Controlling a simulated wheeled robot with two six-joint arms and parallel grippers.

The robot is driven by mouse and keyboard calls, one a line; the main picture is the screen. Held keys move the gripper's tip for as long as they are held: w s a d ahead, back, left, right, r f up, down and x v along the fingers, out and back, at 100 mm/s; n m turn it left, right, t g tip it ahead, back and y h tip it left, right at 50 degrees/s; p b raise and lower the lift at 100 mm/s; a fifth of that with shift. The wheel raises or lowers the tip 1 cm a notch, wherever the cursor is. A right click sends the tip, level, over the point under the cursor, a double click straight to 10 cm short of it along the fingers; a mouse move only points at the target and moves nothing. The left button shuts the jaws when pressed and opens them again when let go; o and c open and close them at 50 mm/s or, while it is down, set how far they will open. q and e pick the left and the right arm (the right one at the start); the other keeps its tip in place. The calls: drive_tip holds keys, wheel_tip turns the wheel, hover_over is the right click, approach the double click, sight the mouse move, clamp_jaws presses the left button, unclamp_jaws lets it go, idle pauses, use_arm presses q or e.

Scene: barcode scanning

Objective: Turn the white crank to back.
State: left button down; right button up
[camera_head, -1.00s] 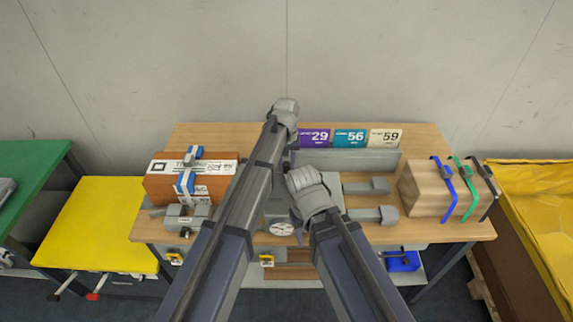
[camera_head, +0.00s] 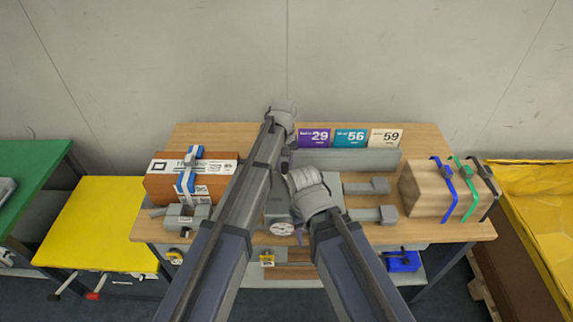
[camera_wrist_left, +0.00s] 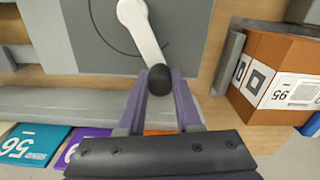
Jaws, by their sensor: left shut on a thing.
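The white crank (camera_wrist_left: 143,32) shows in the left wrist view on a grey panel with a dark arc line. Its arm runs from the pivot at the top edge toward the number cards at the back, slanting slightly. Its dark round knob (camera_wrist_left: 160,78) sits between the purple fingers of my left gripper (camera_wrist_left: 159,92), which is shut on it. In the head view, my left arm and hand hide the crank. My right gripper (camera_head: 298,229) hangs beside the grey device (camera_head: 275,209) near the table's front; its fingers are mostly hidden.
An orange-brown box (camera_head: 160,188) with a blue-white strap stands left of the device. Number cards (camera_head: 350,138) and a grey ledge (camera_head: 360,160) are behind.

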use_arm(q)
drive_tip(key=s+a+n, duration=0.1)
drive_tip(key=n, duration=0.1)
drive_tip(key=s+a+n, duration=0.1)
drive_tip(key=n, duration=0.1)
drive_tip(key=shift+a, duration=0.2)
drive_tip(key=shift+s+a+n, duration=0.4)
drive_tip(key=shift+s+n, duration=0.2)
drive_tip(key=shift+n, duration=0.6)
drive_tip(key=shift+s+a+n, duration=0.35)
drive_tip(key=shift+s+n, duration=0.25)
drive_tip(key=shift+n, duration=0.6)
drive_tip(key=shift+s, duration=0.1)
drive_tip(key=c, duration=0.6)
unclamp_jaws()
wheel_tip(320, 180, up, 8)
drive_tip(key=p, duration=0.7)
drive_tip(key=shift+p, duration=0.4)
drive_tip(key=shift+f, duration=0.1)
